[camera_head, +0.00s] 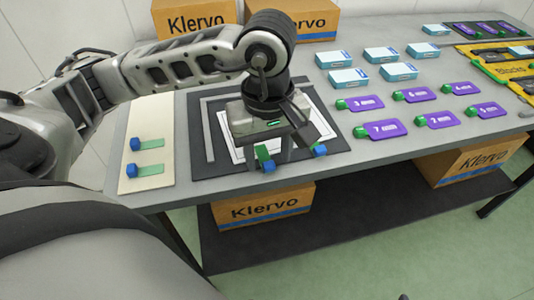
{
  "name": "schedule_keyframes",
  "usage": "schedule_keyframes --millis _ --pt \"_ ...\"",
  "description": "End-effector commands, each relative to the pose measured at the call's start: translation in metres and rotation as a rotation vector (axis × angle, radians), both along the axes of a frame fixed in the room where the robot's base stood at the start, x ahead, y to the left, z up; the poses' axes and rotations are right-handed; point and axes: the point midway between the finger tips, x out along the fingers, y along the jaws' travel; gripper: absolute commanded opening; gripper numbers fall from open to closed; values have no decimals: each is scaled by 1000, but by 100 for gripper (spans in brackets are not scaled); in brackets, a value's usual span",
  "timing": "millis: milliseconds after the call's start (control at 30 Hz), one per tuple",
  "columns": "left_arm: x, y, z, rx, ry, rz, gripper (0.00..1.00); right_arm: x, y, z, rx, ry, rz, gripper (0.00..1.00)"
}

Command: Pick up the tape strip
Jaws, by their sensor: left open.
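Green tape strips with blue ends show in the head view. One strip (262,153) lies on the dark mat (205,166) below my left gripper (268,156), between its spread fingers as seen from here. I cannot tell whether the fingers touch it. Another blue-ended piece (320,150) shows just right of the gripper, its other end hidden by the gripper. Two more strips (150,143) (151,170) lie on the beige board (160,112) at the left. My left gripper is open and points down. My right gripper is out of view.
A white sheet on the mat is partly hidden by my arm. Purple numbered tags (415,94) with green ends and small pale blue boxes (381,54) lie to the right. Yellow and black trays (508,70) stand at the far right. Klervo cartons (195,20) stand behind.

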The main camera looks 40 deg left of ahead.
Motion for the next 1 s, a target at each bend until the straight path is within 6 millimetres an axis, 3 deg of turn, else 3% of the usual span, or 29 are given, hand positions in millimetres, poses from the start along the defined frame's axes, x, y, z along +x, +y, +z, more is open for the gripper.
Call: schedule_keyframes --millis 100,333,467,500,833,1000 --pt "0 0 -11 0 0 1 45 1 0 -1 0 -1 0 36" --pt "0 0 -12 0 -1 0 45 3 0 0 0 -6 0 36" --pt "0 0 -12 0 -1 0 12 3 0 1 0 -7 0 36" --pt "0 0 -12 0 -1 0 10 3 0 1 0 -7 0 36" --pt "0 0 -10 0 -2 0 10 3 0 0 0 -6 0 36" --pt "1 0 0 0 -5 0 10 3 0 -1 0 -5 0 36"
